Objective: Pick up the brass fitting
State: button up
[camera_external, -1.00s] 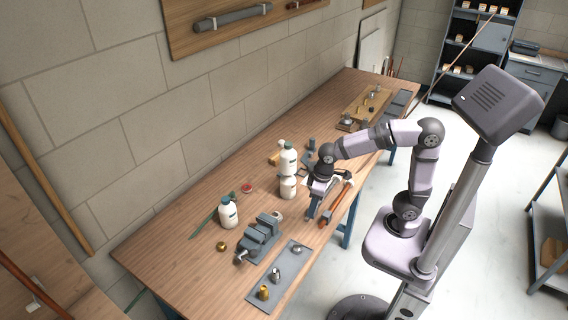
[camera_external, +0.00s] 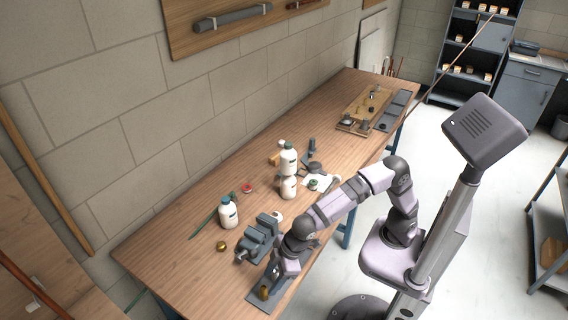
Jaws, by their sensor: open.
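A small brass fitting (camera_external: 264,292) stands upright on the grey mat (camera_external: 256,304) near the front end of the bench. A second round brass piece (camera_external: 221,247) lies on the wood left of the vise. My gripper (camera_external: 274,278) is open and points down over the mat, just above and right of the upright brass fitting. Its fingers are small here, and I cannot tell their exact gap from the fitting. My wrist hides most of the mat and the other metal pieces on it.
A grey bench vise (camera_external: 258,240) stands close left of my gripper. A wooden board with parts (camera_external: 364,108) lies at the far end.

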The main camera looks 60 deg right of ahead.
aim_at(264, 290)
jog(key=shift+p+x, duration=0.9)
jog(key=shift+x, duration=2.85)
jog(key=c, duration=1.2)
